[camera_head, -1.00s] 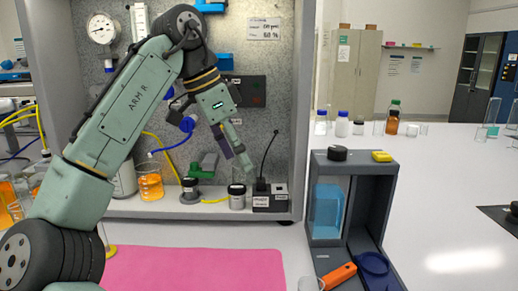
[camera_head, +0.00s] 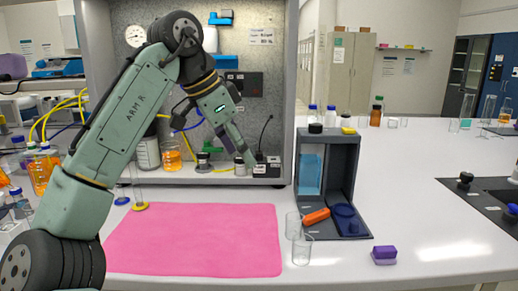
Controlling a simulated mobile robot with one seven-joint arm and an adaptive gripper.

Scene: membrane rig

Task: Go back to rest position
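My single green arm, marked "ARM R", rises from the lower left, bends at the top and reaches down toward the rig. My gripper (camera_head: 243,151) points down and to the right in front of the rig's lower shelf. It is near a small jar (camera_head: 239,168) and a labelled black box (camera_head: 266,170); I cannot tell whether it touches either. The fingers are small and partly overlapped, so I cannot tell whether they are open or shut. I see no object clearly held. The rig cabinet (camera_head: 290,100) stands open-fronted behind the arm.
A pink mat (camera_head: 195,240) lies bare on the white bench (camera_head: 430,220). To its right are clear beakers (camera_head: 301,250), a grey stand (camera_head: 350,180) with an orange-handled tool (camera_head: 316,216), and a purple block (camera_head: 384,254). Flasks of orange liquid (camera_head: 42,175) stand at left.

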